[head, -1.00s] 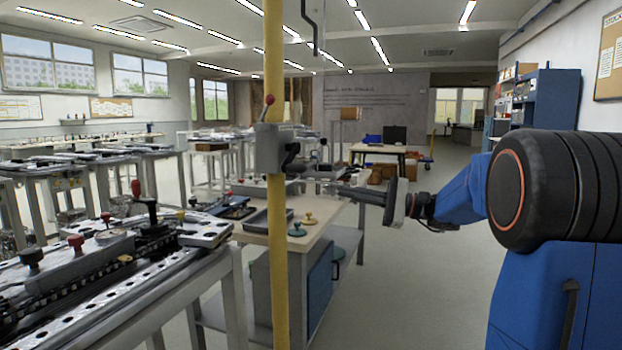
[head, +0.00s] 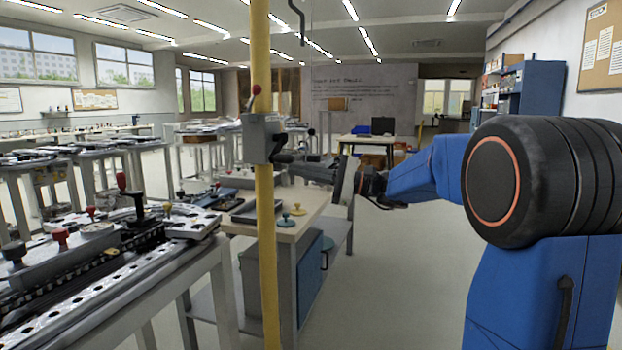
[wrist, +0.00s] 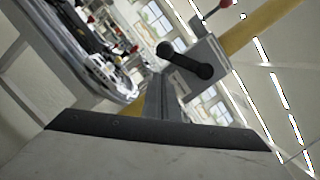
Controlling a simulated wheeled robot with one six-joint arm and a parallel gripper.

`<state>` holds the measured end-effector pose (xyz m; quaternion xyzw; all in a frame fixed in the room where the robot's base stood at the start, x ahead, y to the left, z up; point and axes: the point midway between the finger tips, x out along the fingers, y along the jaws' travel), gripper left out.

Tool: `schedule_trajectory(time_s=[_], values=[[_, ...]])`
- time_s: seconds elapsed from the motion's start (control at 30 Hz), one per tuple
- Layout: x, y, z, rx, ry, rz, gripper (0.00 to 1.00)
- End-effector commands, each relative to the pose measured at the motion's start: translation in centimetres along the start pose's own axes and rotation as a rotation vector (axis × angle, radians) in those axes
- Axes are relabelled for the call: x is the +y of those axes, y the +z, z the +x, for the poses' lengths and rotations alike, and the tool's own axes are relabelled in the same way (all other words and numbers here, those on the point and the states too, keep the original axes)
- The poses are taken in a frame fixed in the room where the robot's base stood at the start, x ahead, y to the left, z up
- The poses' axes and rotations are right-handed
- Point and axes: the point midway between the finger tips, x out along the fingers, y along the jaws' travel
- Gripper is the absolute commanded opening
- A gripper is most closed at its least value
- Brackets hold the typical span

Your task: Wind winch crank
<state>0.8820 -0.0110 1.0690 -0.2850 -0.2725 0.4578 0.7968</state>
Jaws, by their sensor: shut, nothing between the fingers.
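The winch is a grey box (head: 262,138) fixed to a yellow post (head: 264,230), with a red-knobbed lever (head: 255,91) on top. A black crank (head: 277,146) sticks out of its right side. The wrist view shows the box (wrist: 208,56) and a thick black crank handle (wrist: 186,60). My gripper (head: 284,157) reaches in from the right, its fingertips at the crank in the head view. In the wrist view my shut, empty fingers (wrist: 157,82) lie just below the handle. I cannot tell whether they touch it.
A workbench (head: 300,215) with a tray and small knobs stands behind the post. A metal table (head: 120,270) with red- and black-knobbed fixtures is at the left front. A black bent bar (head: 300,20) hangs above. The floor (head: 390,270) right of the bench is clear.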

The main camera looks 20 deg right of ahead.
Motion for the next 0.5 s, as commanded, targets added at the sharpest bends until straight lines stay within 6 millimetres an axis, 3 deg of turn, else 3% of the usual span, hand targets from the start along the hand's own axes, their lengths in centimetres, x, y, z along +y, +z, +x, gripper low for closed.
schedule_trajectory(time_s=[0.2,0.5], values=[[0.1,1.6,0.4,0.000,0.001,0.002,0.00],[0.1,1.8,0.5,0.000,0.000,0.003,0.00]])
